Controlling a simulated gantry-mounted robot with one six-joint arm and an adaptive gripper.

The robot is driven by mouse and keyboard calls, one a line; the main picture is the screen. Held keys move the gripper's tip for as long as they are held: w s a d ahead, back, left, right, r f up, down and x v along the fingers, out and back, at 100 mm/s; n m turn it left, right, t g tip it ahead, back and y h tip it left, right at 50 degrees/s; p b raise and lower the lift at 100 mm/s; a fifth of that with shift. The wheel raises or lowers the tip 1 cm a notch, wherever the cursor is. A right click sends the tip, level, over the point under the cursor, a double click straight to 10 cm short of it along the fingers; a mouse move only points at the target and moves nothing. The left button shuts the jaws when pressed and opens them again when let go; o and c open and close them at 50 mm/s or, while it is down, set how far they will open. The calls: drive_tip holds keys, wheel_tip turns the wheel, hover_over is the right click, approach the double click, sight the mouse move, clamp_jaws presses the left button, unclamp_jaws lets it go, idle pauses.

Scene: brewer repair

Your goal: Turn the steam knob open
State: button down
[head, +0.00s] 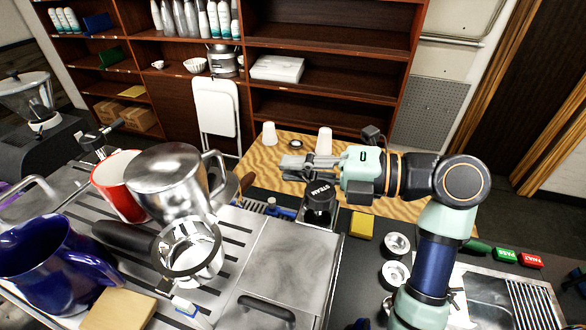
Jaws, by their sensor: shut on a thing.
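The black steam knob (319,200), with white STEAM lettering, stands at the rear right edge of the brewer's steel top, near the middle of the head view. My gripper (298,164) comes in level from the right, its grey fingers pointing left across the top of the knob. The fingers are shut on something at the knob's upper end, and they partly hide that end. The exact contact and how far the knob is turned cannot be made out.
A steel pitcher (173,182), red mug (118,187), blue pitcher (52,258) and portafilter (190,252) crowd the steel top at left. A yellow block (361,226) and small metal cups (396,245) lie to the right. White cups (269,134) stand on the wooden surface behind.

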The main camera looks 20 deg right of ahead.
drive_tip(key=c, duration=1.2)
unclamp_jaws()
drive_tip(key=shift+o, duration=0.2)
drive_tip(key=shift+d, duration=0.1)
drive_tip(key=v, duration=1.2)
